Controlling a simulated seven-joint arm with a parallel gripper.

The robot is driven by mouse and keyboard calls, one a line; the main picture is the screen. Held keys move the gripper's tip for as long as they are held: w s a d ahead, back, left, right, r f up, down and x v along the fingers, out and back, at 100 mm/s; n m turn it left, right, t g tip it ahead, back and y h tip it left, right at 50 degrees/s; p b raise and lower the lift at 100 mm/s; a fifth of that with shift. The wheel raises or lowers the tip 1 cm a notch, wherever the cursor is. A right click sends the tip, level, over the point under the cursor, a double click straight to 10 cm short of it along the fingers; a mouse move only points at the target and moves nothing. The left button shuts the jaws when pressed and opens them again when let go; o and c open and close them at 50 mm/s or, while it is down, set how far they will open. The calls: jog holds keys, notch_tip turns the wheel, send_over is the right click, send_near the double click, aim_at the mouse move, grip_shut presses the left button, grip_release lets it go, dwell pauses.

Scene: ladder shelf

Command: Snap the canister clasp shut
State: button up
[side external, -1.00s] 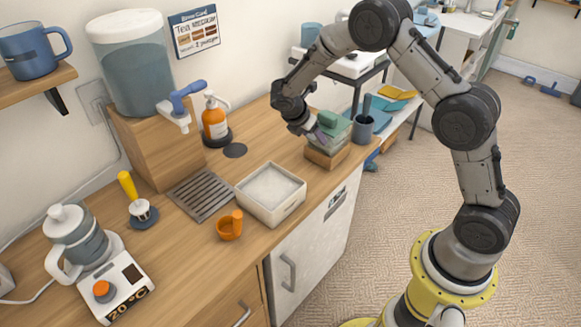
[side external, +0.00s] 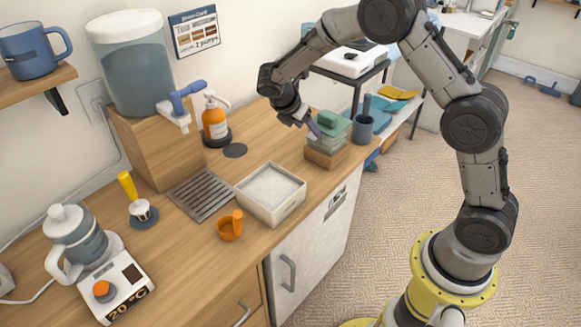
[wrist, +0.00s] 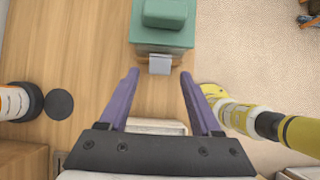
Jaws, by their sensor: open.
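The canister (side external: 328,138) has a green lid and clear sides and stands on a wooden block at the counter's right end. In the wrist view, its green lid (wrist: 163,32) is at the top centre. The clasp (wrist: 160,64) is a small grey tab sticking out from the canister's near side, below the lid; I cannot tell its exact angle. My gripper (wrist: 160,74) is open and empty, its purple fingers on either side of the clasp in the picture, apart from it. In the side view, my gripper (side external: 314,130) is just left of the canister.
A dark blue cup (side external: 362,128) stands just right of the canister. A white tray (side external: 271,192) and an orange scoop (side external: 229,225) lie in front. An orange pump bottle (side external: 214,122) stands to the left. Counter between bottle and canister is mostly clear.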

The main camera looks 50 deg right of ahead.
jog(key=shift+a+r, duration=0.25)
jog(key=shift+r, duration=0.15)
jog(key=shift+c, duration=0.3)
dwell(0.6)
